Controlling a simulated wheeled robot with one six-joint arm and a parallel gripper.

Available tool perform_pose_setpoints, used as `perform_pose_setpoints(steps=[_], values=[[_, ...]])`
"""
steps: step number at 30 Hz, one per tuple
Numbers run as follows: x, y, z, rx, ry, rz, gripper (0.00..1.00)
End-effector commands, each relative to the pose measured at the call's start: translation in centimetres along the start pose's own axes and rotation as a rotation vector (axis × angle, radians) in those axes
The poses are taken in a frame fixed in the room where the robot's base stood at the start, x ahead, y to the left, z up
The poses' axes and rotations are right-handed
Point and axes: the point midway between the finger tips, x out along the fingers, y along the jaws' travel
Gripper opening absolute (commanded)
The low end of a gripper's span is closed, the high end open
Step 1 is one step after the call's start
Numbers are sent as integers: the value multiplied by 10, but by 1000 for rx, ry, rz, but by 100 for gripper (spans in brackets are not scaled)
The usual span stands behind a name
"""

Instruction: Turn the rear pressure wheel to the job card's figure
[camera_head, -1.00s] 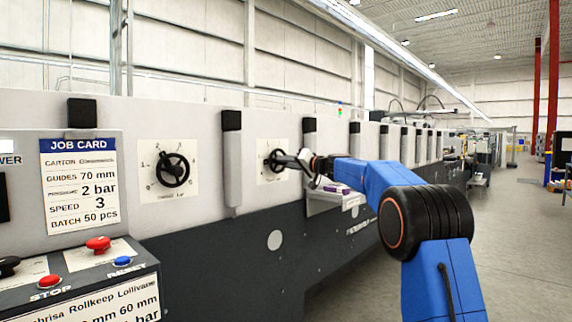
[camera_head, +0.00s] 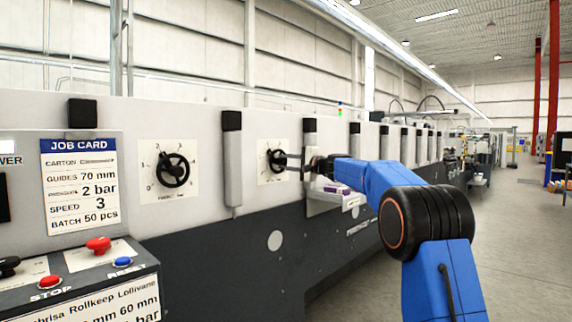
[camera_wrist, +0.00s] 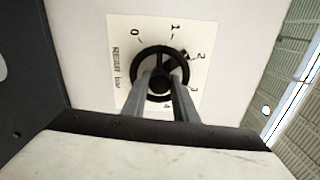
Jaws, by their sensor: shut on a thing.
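The rear pressure wheel (camera_wrist: 151,61) is a black ring on a white plate marked 0 to 4 and "REAR bar". In the wrist view a dark knob (camera_wrist: 184,55) on its rim lies close to the figure 2. In the head view the wheel (camera_head: 272,161) is the farther of two wheels. My gripper (camera_wrist: 160,83) is shut on the wheel, its two fingers reaching over the lower rim and hub. The fingers hide part of that rim. The job card (camera_head: 80,186) shows 2 bar on its pressure line.
A similar wheel (camera_head: 173,170) sits nearer on the left. Black-capped posts (camera_head: 232,165) stand out from the machine face on both sides of the rear wheel. A small shelf (camera_head: 325,205) with purple items is below my wrist.

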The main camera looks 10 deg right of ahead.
Motion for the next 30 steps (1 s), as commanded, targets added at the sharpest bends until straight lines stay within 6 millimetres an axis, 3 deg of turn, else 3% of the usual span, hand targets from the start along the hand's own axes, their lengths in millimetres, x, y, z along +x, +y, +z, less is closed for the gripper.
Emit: perform_pose_setpoints(steps=[12, 30], values=[[0, 1, -2, 213, 3, 1, 4], [0, 1, -2, 251, 3, 2, 4]])
